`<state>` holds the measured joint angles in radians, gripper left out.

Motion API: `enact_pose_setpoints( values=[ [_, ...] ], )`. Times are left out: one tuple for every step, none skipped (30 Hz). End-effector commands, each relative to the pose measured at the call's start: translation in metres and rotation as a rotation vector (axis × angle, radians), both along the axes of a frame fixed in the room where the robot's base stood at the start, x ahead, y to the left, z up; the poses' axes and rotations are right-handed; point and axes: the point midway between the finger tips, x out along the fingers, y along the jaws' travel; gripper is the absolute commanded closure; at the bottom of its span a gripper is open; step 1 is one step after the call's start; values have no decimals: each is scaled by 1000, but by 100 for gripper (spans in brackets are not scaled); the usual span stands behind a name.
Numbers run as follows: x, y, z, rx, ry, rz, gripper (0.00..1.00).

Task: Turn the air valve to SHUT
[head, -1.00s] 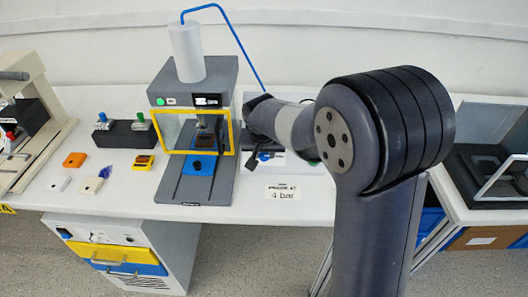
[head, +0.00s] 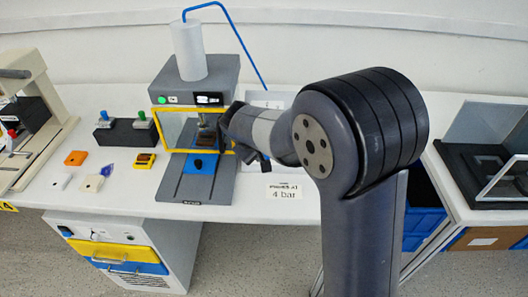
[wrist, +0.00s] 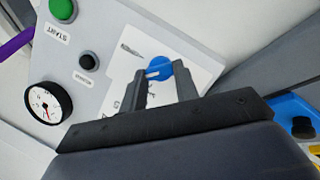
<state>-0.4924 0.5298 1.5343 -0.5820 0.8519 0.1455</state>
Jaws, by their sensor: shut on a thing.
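The air valve is a round blue knob (wrist: 160,68) with a white pointer mark, on a white label plate (wrist: 197,82) in the wrist view. The plate's lettering is partly hidden by the fingers, so I cannot read which position the pointer marks. My gripper (wrist: 163,78) is shut on the knob, with one dark finger on each side of it. In the head view my gripper (head: 250,150) is at the right side of the grey press (head: 222,75), and the knob is hidden behind my arm.
On the wrist view's panel are a green START button (wrist: 62,10), a black button (wrist: 87,62) and a pressure gauge (wrist: 48,107). In the head view a yellow-framed guard (head: 165,132) is left of my gripper. A "4 bar" card (head: 284,194) lies in front.

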Motion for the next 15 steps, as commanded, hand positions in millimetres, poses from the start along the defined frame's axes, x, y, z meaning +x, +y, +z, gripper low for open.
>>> enact_pose_setpoints(
  values=[
    [-1, 1, -1, -29, 1, 35, 94],
    [-1, 1, -1, -46, 2, 56, 94],
    [-1, 1, -2, -71, 3, 85, 94],
    [-1, 2, -2, -90, 3, 108, 94],
    [-1, 2, -2, -107, 3, 129, 94],
    [-1, 2, -2, -132, 4, 159, 94],
    [-2, 2, -2, -150, 5, 181, 94],
    [-2, 2, -2, -169, 5, 203, 94],
    [-2, 2, -3, -192, 6, 231, 94],
    [-2, 2, -3, -211, 7, 253, 94],
    [-2, 2, -3, -228, 7, 274, 94],
    [-3, 2, -3, -252, 8, 302, 94],
    [-3, 3, -3, -269, 9, 322, 94],
    [-3, 3, -3, -284, 9, 343, 94],
    [-3, 3, -3, -307, 9, 368, 94]
  ],
)
